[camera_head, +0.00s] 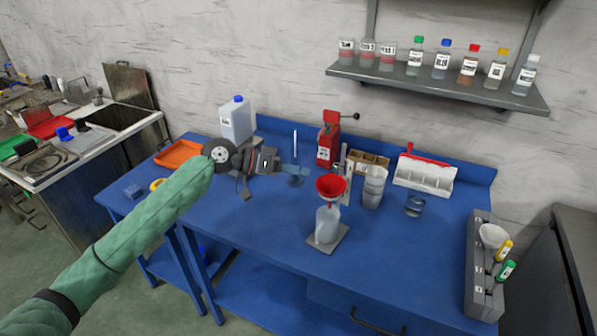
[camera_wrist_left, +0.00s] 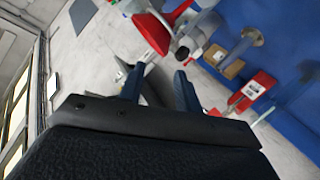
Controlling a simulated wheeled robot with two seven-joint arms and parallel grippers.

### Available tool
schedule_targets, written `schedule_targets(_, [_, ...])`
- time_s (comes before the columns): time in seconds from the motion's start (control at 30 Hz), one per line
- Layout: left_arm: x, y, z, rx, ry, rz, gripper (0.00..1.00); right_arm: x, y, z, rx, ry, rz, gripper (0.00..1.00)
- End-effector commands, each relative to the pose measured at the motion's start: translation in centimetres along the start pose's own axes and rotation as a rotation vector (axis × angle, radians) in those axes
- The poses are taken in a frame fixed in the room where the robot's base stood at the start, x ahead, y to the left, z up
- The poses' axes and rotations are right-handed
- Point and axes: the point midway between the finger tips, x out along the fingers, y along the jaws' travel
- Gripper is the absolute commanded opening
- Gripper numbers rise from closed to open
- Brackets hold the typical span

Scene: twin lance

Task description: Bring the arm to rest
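My left arm, in a green sleeve, reaches in from the left in the head view, over the left part of the blue table. Its dark gripper (camera_head: 288,168) is above the table, left of the red funnel (camera_head: 331,187). In the left wrist view the two blue fingers (camera_wrist_left: 160,84) stand apart, and I see nothing held between them. The funnel (camera_wrist_left: 178,14) shows beyond the fingertips, apart from them. It sits over a pale bottle (camera_head: 327,224) on a small stand. My right arm and gripper are in neither view.
The blue table (camera_head: 410,262) has bare room at its front. Grey cups (camera_head: 374,188), a red press-like device (camera_head: 328,143), a white jug (camera_head: 236,120) and an orange tray (camera_head: 178,155) stand on it. A rack (camera_head: 480,296) is at right. A shelf (camera_head: 440,84) holds several bottles.

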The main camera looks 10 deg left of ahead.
Motion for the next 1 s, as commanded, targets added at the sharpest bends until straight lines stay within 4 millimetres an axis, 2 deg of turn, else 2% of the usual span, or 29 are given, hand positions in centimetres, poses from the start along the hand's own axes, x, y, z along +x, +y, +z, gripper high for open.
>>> schedule_targets(0.27, [0.1, 0.0, 0.2, 0.0, -0.001, -0.001, 0.34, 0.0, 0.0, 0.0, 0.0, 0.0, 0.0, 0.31])
schedule_targets(0.37, [0.6, 0.0, 1.4, 0.004, -0.012, -0.008, 0.34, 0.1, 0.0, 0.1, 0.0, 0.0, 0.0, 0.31])
schedule_targets(0.47, [1.5, 0.2, 3.6, 0.016, -0.03, -0.025, 0.34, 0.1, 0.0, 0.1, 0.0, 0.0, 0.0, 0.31])
schedule_targets(0.73, [4.0, 0.6, 11.9, 0.05, -0.098, -0.122, 0.34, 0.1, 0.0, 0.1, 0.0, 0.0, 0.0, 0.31])
schedule_targets(1.0, [4.7, 1.1, 20.1, 0.055, -0.163, -0.264, 0.34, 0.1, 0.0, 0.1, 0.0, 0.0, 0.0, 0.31])
